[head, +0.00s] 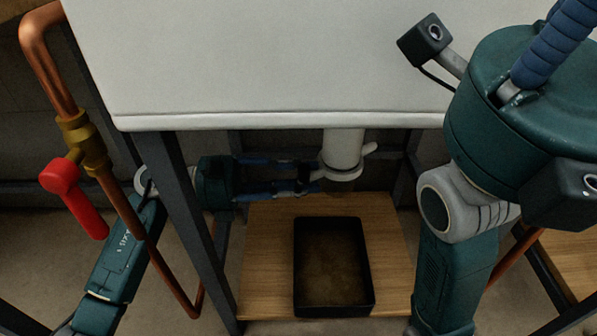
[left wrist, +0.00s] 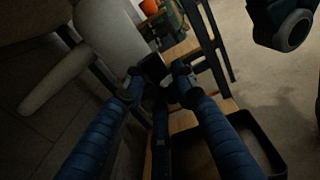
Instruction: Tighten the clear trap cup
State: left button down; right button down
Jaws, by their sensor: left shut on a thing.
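The white trap (head: 342,150) hangs below the basin, with a small spout out to its right. The clear trap cup (head: 341,177) is at its lower end, pale and hard to make out. My left gripper (head: 318,178) reaches in from the left under the basin, its blue fingers shut on the cup from the side. In the left wrist view the fingertips of my left gripper (left wrist: 155,82) close around a dark, unclear patch beside a pale pipe (left wrist: 60,80). My right gripper (head: 555,45) shows only a blue finger at the top right; its tips are out of view.
A white basin (head: 270,65) overhangs the work area. A black tray (head: 333,265) stands on a wooden board (head: 265,240) below the trap. Dark frame legs (head: 190,220) and a copper pipe with a red-handled valve (head: 75,195) stand at the left.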

pick_arm(q)
jog(key=shift+s+d+f, duration=0.15)
jog(key=shift+s+d, duration=0.45)
jog(key=shift+s, duration=0.15)
jog(key=shift+s+d+f, duration=0.15)
jog(key=shift+s+d, duration=0.4)
jog(key=shift+s, duration=0.15)
jog(key=shift+s+d, duration=0.1)
jog(key=c, duration=1.3)
grip_release()
jog(key=shift+r, duration=0.1)
jog(key=shift+r, duration=0.1)
